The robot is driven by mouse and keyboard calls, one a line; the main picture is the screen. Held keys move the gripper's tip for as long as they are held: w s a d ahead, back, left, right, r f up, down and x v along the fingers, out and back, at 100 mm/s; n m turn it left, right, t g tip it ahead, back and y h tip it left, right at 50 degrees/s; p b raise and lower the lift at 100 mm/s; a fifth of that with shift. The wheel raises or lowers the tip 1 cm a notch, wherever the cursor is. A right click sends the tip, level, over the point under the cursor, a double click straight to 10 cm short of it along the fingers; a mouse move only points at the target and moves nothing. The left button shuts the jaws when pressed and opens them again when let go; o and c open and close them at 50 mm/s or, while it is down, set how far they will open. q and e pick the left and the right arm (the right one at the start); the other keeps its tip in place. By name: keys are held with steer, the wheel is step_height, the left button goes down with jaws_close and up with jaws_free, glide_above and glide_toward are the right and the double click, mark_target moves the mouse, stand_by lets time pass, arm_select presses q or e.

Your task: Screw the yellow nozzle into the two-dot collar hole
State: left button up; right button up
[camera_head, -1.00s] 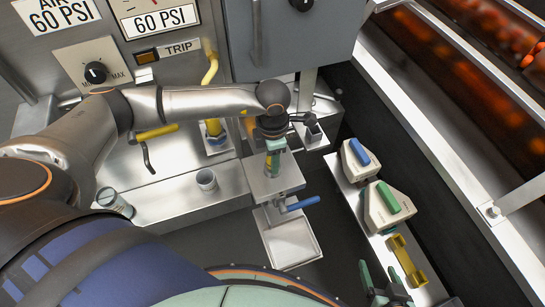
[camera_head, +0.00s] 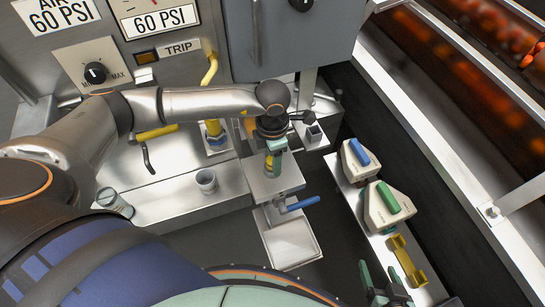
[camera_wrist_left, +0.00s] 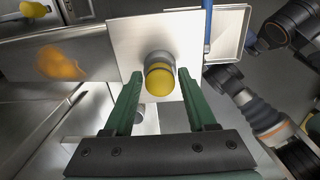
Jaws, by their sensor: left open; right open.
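My left gripper (camera_head: 275,160) is open above a small metal plate (camera_head: 285,178). In the left wrist view its green fingers (camera_wrist_left: 164,103) stand on either side of a rounded yellow nozzle (camera_wrist_left: 159,82). The nozzle has a dark band, and a grey metal ring (camera_wrist_left: 159,58) shows behind it against the plate (camera_wrist_left: 185,32). A gap shows between each finger and the nozzle. I cannot tell how deep the nozzle sits, and no dot marks are readable. My right gripper (camera_head: 386,285) is open and empty at the bottom edge of the head view.
A blue-handled lever (camera_head: 302,203) juts out below the plate, above a square tray (camera_head: 290,243). A metal cup (camera_head: 206,181) stands to the left. A side ledge holds blue-topped (camera_head: 358,157) and green-topped (camera_head: 388,203) blocks and a yellow piece (camera_head: 408,262). Yellow pipes stand behind.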

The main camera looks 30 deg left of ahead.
arm_select(q)
steer(key=n, duration=0.9)
steer(key=shift+n, duration=0.3)
steer(key=shift+c, duration=0.4)
steer(key=c, duration=0.7)
steer(key=m, duration=0.5)
steer(key=shift+m, duration=0.3)
steer(key=o, duration=1.1)
step_height(320, 180, up, 12)
